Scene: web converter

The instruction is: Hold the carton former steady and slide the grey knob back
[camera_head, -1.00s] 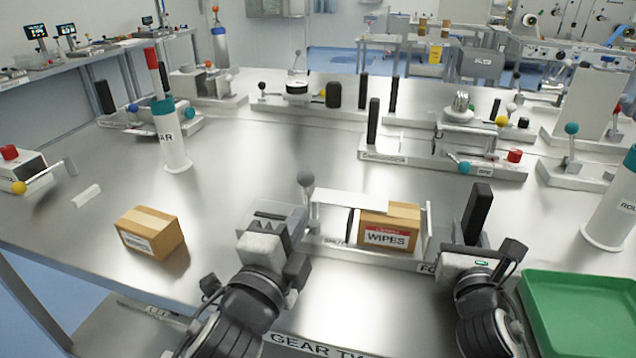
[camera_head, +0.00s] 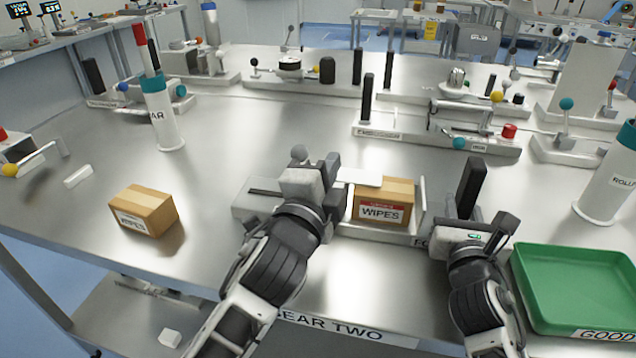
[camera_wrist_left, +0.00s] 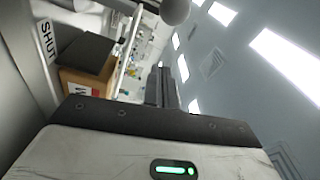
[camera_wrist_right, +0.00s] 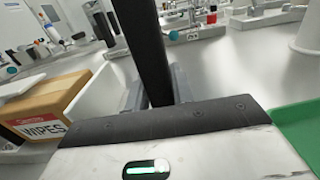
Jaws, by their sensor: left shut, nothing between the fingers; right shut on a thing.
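The carton former (camera_head: 345,229) is a low grey base near the table's front edge. A brown WIPES carton (camera_head: 384,212) sits in it, partly under a white plate (camera_head: 360,177). The grey knob (camera_head: 299,153) stands just behind my left gripper (camera_head: 329,168); in the left wrist view the knob (camera_wrist_left: 176,10) is at the top, apart from the fingers. My left gripper is shut and empty, and hides the knob's stem. My right gripper (camera_head: 470,218) is shut on the former's upright black handle (camera_head: 473,187), also large in the right wrist view (camera_wrist_right: 142,45).
A loose WIPES carton (camera_head: 145,212) lies on the table at left. A green tray (camera_head: 585,322) is at the front right. White cylinders stand at left (camera_head: 165,125) and far right (camera_head: 606,185). Other stations with levers line the back.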

